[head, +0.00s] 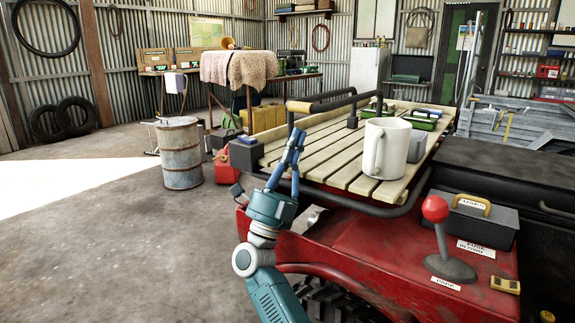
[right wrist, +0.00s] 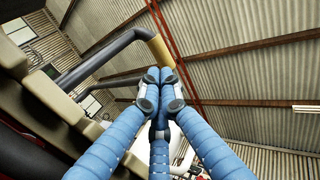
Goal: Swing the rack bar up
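The rack bar (head: 333,103) is a dark tube at the front left of the slatted rack, with a tan grip (head: 298,107) on its near end. In the right wrist view the tan grip (right wrist: 161,50) lies just beyond my fingertips. My right gripper (head: 297,137) has blue fingers pointing up, just below the grip. In the right wrist view its fingertips (right wrist: 160,91) are drawn together with nothing visible between them. They look apart from the grip, though contact is hard to judge. My left gripper is out of view.
The wooden rack (head: 325,145) carries a white mug (head: 386,148). A red-knobbed lever (head: 440,235) and a grey toolbox (head: 478,220) stand on the red quad body. A rusty drum (head: 180,153) stands left.

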